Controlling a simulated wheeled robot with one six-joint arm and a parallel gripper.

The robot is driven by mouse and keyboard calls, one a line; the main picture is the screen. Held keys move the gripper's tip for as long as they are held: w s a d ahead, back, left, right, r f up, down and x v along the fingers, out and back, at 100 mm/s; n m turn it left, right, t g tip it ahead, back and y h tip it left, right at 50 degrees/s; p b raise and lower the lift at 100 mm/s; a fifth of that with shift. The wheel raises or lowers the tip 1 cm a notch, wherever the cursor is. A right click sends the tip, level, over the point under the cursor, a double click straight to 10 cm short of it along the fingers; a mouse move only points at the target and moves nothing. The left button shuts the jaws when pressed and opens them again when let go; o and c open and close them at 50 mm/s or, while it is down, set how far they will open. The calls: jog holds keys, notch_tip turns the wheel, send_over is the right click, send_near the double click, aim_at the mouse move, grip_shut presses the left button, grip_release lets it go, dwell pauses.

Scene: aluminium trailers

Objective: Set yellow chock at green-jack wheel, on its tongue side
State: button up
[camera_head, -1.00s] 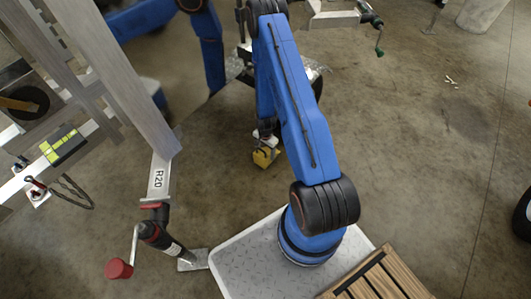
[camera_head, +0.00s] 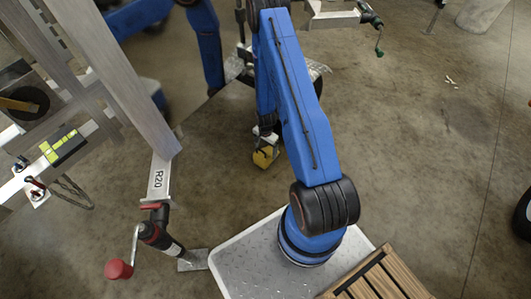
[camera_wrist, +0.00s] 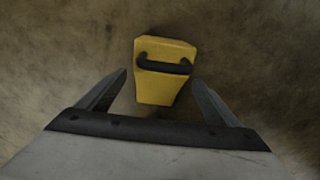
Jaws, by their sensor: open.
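The yellow chock (camera_head: 265,157) with a black handle sits on the concrete floor just beyond my base platform. In the wrist view the chock (camera_wrist: 165,84) lies between and slightly ahead of my two fingers. My gripper (camera_wrist: 160,82) is open, with a gap between each finger and the chock. In the head view my gripper (camera_head: 265,138) is right at the chock, partly hidden by my arm. The green-handled jack (camera_head: 377,40) is on a trailer tongue at the top. A dark wheel (camera_head: 318,86) below it is mostly hidden behind my arm.
A trailer frame marked R20 (camera_head: 158,180) stands at left, with a red-handled jack (camera_head: 150,235) on a foot plate close to my platform. A slatted wooden deck (camera_head: 385,278) is at the bottom right. The floor to the right is mostly clear.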

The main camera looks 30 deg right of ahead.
jog(key=w+a+r+n+t, duration=0.1)
jog(key=a+r+n, duration=0.1)
jog(key=r, duration=1.2)
jog(key=w+a+r+n, duration=0.1)
jog(key=r, duration=1.3)
jog(key=s+a+r+n+t, duration=0.1)
jog(key=s+a+r+n, duration=0.15)
jog(key=r, duration=0.75)
jog(key=s+a+r+n, duration=0.2)
jog(key=s+a+r, duration=0.15)
jog(key=r, duration=0.75)
jog(key=s+a+r+n+t, duration=0.1)
jog(key=s+a+r+n, duration=0.1)
jog(key=s+r, duration=0.3)
jog(key=s+a+r+n+t, duration=0.1)
jog(key=s+r, duration=0.5)
jog(key=s, duration=0.6)
jog(key=s+a+r+n, duration=0.3)
jog(key=s+r, duration=0.3)
jog(key=s, duration=0.3)
jog(key=shift+a+t, duration=0.4)
jog(key=shift+s+n, duration=0.1)
jog(key=shift+n, duration=0.15)
